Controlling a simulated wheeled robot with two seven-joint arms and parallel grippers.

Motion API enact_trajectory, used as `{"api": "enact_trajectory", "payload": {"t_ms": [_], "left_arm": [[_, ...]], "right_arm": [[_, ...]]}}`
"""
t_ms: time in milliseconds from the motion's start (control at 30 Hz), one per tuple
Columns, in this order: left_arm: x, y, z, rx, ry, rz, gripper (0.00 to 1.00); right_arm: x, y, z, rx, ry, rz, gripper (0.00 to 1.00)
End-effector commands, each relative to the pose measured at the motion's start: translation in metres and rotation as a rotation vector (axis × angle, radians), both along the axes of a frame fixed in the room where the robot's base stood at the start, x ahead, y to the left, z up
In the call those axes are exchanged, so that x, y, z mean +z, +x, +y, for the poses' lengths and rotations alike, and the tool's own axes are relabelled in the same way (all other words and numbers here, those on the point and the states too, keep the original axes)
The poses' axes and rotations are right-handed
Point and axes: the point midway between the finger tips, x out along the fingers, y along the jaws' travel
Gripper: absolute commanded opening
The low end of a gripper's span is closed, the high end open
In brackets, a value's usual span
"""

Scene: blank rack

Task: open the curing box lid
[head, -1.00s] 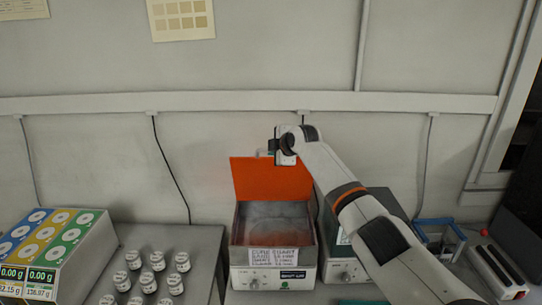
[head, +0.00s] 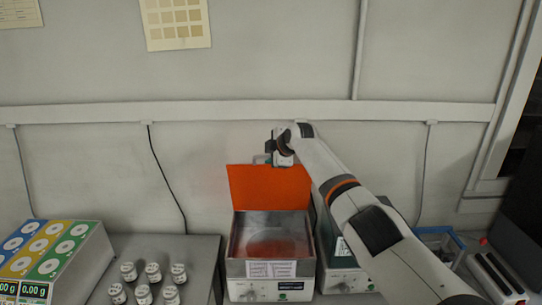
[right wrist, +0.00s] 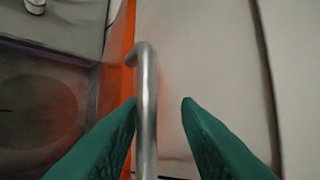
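The curing box (head: 235,266) stands on the bench at the centre of the head view, a metal box with labels on its front. Its orange lid (head: 270,188) stands up at the back, and the inside of the box shows. My right gripper (head: 271,150) is at the lid's top edge. In the right wrist view its green fingers (right wrist: 158,103) are apart. The lid's metal handle (right wrist: 147,95) passes between them, close to the left finger, with a gap to the right finger. I cannot tell whether the left finger touches it. My left gripper is out of view.
A second box (head: 345,275) stands right of the curing box, partly behind my right arm. Several small jars (head: 153,272) stand on the bench to the left, beside a coloured panel with scale displays (head: 50,250). A blue-framed holder (head: 440,240) is at the right.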

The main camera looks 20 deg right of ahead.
Motion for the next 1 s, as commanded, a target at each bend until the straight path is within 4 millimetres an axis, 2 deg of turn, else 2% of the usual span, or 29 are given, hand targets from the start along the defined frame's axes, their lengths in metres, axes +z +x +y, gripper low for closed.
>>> {"api": "enact_trajectory", "payload": {"t_ms": [33,100,467,767,1000], "left_arm": [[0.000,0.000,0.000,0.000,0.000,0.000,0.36],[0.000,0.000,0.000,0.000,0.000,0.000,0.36],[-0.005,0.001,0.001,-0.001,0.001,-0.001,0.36],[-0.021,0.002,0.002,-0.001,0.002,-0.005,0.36],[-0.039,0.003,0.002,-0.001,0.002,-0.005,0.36]], "right_arm": [[-0.007,-0.001,0.000,0.000,-0.001,0.013,0.33],[-0.007,-0.001,0.000,0.000,-0.001,0.013,0.33],[-0.004,-0.007,-0.002,0.001,0.000,0.011,0.33],[0.017,-0.033,-0.008,0.001,-0.001,0.003,0.33],[0.043,-0.064,-0.015,-0.001,-0.001,-0.002,0.33]]}}
